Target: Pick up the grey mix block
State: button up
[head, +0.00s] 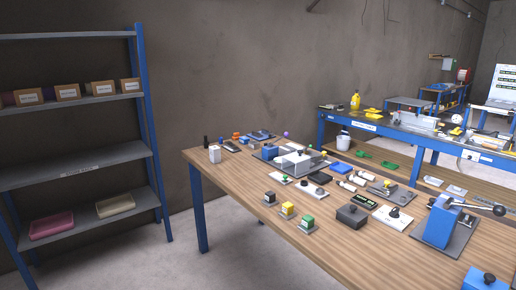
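The one at the left end is a small grey block (270,198) with a dark top, which I take for the grey mix block. Beside it are a yellow block (288,209) and a green block (307,224). Nothing is on top of the small grey block. My gripper is not in view.
A blue lever device (440,222) and a blue part with a black knob (485,279) are at the right. A clear-walled fixture (298,160) stands behind the blocks. A shelf rack (80,166) is at the left. The table's front-left area is bare.

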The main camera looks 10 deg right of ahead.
aim_at(254, 144)
jog(key=u, duration=0.3)
jog(key=i, duration=1.05)
jog(key=u, duration=0.4)
jog(key=i, duration=0.8)
jog(key=u, duration=0.35)
jog(key=i, duration=2.1)
